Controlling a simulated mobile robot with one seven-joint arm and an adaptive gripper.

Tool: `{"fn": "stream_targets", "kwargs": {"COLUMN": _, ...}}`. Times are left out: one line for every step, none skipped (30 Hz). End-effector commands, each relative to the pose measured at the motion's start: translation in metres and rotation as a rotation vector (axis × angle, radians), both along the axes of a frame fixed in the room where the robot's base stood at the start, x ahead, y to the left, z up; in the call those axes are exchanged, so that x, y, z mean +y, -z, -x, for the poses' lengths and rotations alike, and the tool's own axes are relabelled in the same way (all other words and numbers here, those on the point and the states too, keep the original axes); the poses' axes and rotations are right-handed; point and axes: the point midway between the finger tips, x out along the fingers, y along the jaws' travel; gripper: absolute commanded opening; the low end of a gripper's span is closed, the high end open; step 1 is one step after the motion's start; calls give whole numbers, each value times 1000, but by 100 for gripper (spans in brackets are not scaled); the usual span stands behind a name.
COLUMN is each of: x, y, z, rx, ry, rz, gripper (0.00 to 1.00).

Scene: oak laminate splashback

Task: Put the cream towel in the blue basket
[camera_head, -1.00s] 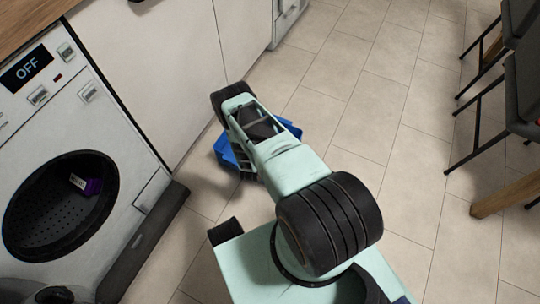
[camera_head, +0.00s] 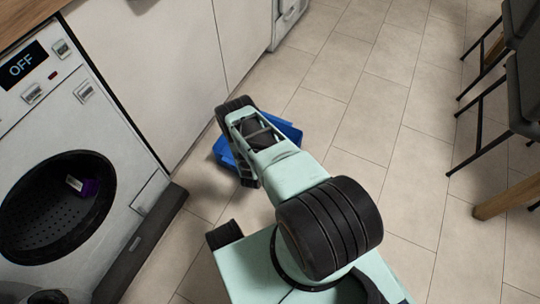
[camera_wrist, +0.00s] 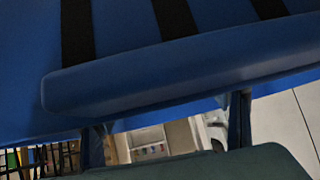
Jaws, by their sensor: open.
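The blue basket (camera_head: 290,131) stands on the floor by the white cabinet, partly covered by my arm. It fills much of the wrist view as a blue rim and wall (camera_wrist: 190,75), very close to the camera, with dark strips above the rim. My gripper (camera_head: 249,181) is at the end of my arm, over the left part of the basket; only a small dark part shows and the fingertips are hard to make out. It is open, and nothing is seen held in it. I cannot see a cream towel in either view; whether it is inside the basket is hidden.
White cabinets (camera_head: 150,70) run behind the basket. Chairs (camera_head: 522,90) and a wooden table leg (camera_head: 505,197) stand at the right. The tiled floor (camera_head: 385,100) between is clear.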

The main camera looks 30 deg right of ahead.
Motion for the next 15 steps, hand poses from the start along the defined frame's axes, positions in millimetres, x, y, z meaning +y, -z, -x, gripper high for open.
{"fn": "stream_targets", "kwargs": {"x": 0, "y": 0, "z": 0, "rx": 0, "ry": 0, "rz": 0, "gripper": 68}}
{"fn": "stream_targets", "kwargs": {"x": 0, "y": 0, "z": 0, "rx": 0, "ry": 0, "rz": 0, "gripper": 68}}
{"fn": "stream_targets", "kwargs": {"x": 0, "y": 0, "z": 0, "rx": 0, "ry": 0, "rz": 0, "gripper": 68}}
{"fn": "stream_targets", "kwargs": {"x": 0, "y": -1, "z": 0, "rx": 0, "ry": 0, "rz": 0, "gripper": 68}}
{"fn": "stream_targets", "kwargs": {"x": 0, "y": -2, "z": 0, "rx": 0, "ry": 0, "rz": 0, "gripper": 68}}
{"fn": "stream_targets", "kwargs": {"x": 0, "y": -4, "z": -1, "rx": 0, "ry": 0, "rz": 0, "gripper": 68}}
{"fn": "stream_targets", "kwargs": {"x": 2, "y": -7, "z": 2, "rx": 1, "ry": -1, "rz": 0, "gripper": 68}}
{"fn": "stream_targets", "kwargs": {"x": 5, "y": -10, "z": 4, "rx": 2, "ry": -2, "rz": -1, "gripper": 68}}
{"fn": "stream_targets", "kwargs": {"x": 8, "y": -16, "z": 7, "rx": 1, "ry": -2, "rz": 0, "gripper": 68}}
{"fn": "stream_targets", "kwargs": {"x": 11, "y": -19, "z": 10, "rx": 2, "ry": -3, "rz": 0, "gripper": 68}}
{"fn": "stream_targets", "kwargs": {"x": 13, "y": -23, "z": 13, "rx": 2, "ry": -3, "rz": 0, "gripper": 68}}
{"fn": "stream_targets", "kwargs": {"x": 17, "y": -28, "z": 18, "rx": 2, "ry": -1, "rz": 0, "gripper": 68}}
{"fn": "stream_targets", "kwargs": {"x": 20, "y": -32, "z": 21, "rx": 2, "ry": -1, "rz": 0, "gripper": 68}}
{"fn": "stream_targets", "kwargs": {"x": 23, "y": -35, "z": 23, "rx": 3, "ry": -2, "rz": 0, "gripper": 68}}
{"fn": "stream_targets", "kwargs": {"x": 26, "y": -39, "z": 27, "rx": 3, "ry": -2, "rz": 0, "gripper": 68}}
